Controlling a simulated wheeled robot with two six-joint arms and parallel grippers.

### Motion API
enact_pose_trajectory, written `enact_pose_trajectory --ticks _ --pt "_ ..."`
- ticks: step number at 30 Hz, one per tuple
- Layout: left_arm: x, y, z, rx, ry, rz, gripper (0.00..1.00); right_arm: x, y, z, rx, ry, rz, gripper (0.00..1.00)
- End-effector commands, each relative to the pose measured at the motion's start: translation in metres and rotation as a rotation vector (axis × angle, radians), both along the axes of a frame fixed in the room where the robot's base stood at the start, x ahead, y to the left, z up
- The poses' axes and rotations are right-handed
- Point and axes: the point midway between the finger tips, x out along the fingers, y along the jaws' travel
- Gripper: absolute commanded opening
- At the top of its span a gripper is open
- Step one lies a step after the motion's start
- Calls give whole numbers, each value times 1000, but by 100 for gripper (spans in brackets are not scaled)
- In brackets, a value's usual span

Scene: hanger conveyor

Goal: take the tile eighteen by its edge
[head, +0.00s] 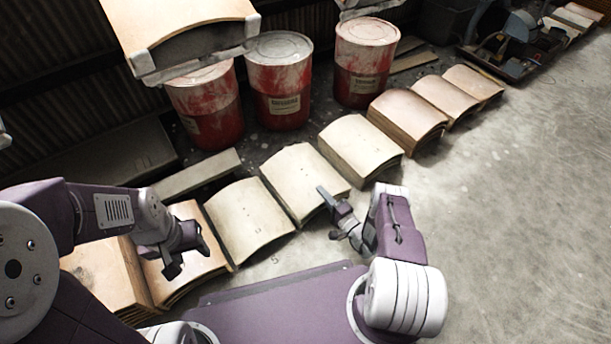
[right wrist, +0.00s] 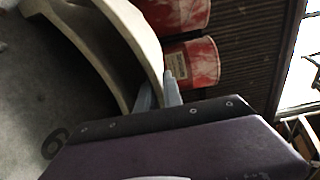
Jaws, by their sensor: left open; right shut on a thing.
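A pale curved tile (head: 300,178) lies on the floor row in the head view, beside my right gripper (head: 325,195). Its curved edge (right wrist: 142,40) fills the upper left of the right wrist view. There the two grey fingers of my right gripper (right wrist: 158,92) are shut on that edge, one on each side. I cannot read a number on the tile itself, so I cannot confirm it is eighteen. My left gripper (head: 190,262) is open and empty over a tile stack (head: 211,222) at the lower left.
More tile stacks (head: 360,142) run diagonally to the upper right. A tile (head: 180,18) hangs in grey clamps at the upper left. Red drums (head: 280,85) stand behind the row. Bare concrete (head: 530,220) lies to the right.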

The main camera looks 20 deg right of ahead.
Motion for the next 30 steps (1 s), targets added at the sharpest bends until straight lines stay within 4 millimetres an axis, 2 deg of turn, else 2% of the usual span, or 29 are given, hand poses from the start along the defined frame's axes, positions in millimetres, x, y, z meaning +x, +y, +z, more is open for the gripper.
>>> enact_pose_trajectory --ticks 1,15,30 --pt "0 0 7 0 0 0 48 1 -1 10 0 -12 0 0" --pt "0 0 34 0 0 0 48 1 -1 37 1 -11 0 0" --pt "0 0 35 0 0 0 48 1 -1 39 1 -10 4 0"
